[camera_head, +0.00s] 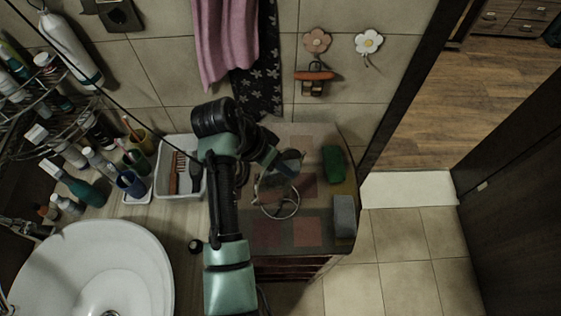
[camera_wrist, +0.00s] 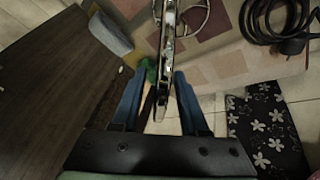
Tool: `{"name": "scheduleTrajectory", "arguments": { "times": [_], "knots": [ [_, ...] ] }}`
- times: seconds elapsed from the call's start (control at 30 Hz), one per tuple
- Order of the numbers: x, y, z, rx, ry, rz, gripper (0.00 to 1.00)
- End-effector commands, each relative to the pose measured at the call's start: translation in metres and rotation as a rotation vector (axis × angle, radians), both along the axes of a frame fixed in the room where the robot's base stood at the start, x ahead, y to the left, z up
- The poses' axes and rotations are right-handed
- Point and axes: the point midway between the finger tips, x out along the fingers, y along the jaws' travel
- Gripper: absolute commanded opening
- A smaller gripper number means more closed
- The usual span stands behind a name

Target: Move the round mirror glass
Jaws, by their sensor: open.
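The round mirror (camera_head: 272,186) stands on the patterned cabinet top in the head view, partly hidden by my arm. Its wire ring base shows below it. In the wrist view the mirror (camera_wrist: 168,40) appears nearly edge-on, as a thin upright strip reaching down between my fingers. My gripper (camera_wrist: 158,92) is open, with one blue finger on each side of this strip. A gap shows beside each finger, and I cannot tell whether either touches it. In the head view my gripper (camera_head: 289,160) is at the mirror's upper edge.
A green object (camera_head: 334,163) and a grey block (camera_head: 344,214) lie on the cabinet's right side. A white tray (camera_head: 180,184) with brushes stands left of my arm, near the sink (camera_head: 95,270). Dark patterned cloth (camera_wrist: 268,128) hangs close by on the right in the wrist view.

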Motion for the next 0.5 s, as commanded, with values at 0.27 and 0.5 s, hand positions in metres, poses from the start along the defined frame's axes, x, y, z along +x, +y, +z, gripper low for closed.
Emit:
{"name": "scheduleTrajectory", "arguments": {
  "times": [0.27,0.5],
  "knots": [
    [0.0002,-0.0011,-0.0024,0.0,0.0,-0.001,0.44],
    [0.0002,-0.001,-0.0021,0.0,0.0,0.0,0.04]
  ]
}}
